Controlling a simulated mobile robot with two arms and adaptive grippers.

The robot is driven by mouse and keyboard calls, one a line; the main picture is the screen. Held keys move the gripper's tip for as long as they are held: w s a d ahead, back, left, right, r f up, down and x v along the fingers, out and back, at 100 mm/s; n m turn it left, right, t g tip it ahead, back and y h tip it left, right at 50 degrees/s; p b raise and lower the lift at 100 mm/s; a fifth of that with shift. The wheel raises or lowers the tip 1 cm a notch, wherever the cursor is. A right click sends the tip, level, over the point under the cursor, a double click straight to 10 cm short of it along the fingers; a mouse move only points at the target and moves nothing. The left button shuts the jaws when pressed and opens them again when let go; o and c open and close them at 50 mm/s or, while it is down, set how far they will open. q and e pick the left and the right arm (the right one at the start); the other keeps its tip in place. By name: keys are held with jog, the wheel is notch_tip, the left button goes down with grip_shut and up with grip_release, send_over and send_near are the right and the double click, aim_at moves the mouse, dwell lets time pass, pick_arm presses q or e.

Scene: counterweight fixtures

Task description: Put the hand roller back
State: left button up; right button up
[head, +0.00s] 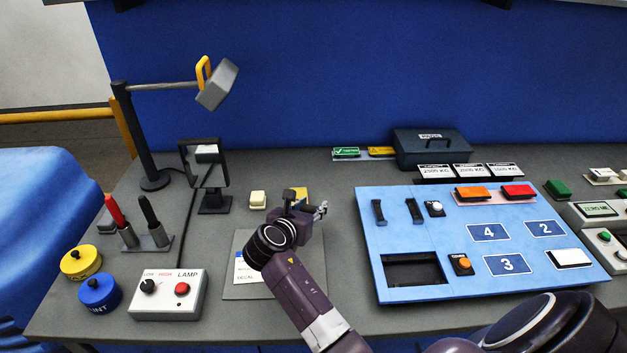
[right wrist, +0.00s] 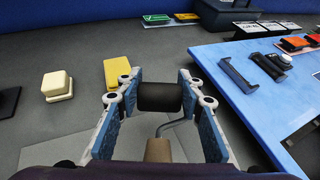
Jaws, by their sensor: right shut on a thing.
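The hand roller has a black cylinder (right wrist: 160,97), a bent grey wire frame (right wrist: 176,124) and a brown handle (right wrist: 158,150). My right gripper (head: 306,205) is shut on the black cylinder, with one blue-padded finger at each end, as the right wrist view shows. The handle points back toward my palm. In the head view the gripper is over the back right part of a grey mat (head: 241,291), and the roller is mostly hidden there. A white and blue label (head: 243,270) lies on the mat, partly covered by my arm. My left gripper is not in view.
A yellow block (right wrist: 118,72) and a cream block (head: 257,199) sit just behind the mat. The blue panel (head: 390,285) is close on the right. The lamp control box (head: 167,294) and a stand with a dark frame (head: 215,203) are on the left.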

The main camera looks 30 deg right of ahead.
jog(key=shift+s+a+p, duration=0.4)
jog(key=shift+s+p, duration=0.15)
jog(key=shift+p, duration=0.2)
jog(key=shift+s+a+f, duration=0.15)
jog(key=shift+f, duration=0.1)
pick_arm(q)
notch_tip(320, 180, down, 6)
jog(key=b, duration=0.9)
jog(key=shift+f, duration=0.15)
pick_arm(e)
notch_tip(320, 180, down, 7)
jog(key=shift+r, duration=0.1)
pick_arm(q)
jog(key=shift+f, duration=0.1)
pick_arm(e)
jog(key=shift+f, duration=0.6)
jog(key=o, duration=1.4)
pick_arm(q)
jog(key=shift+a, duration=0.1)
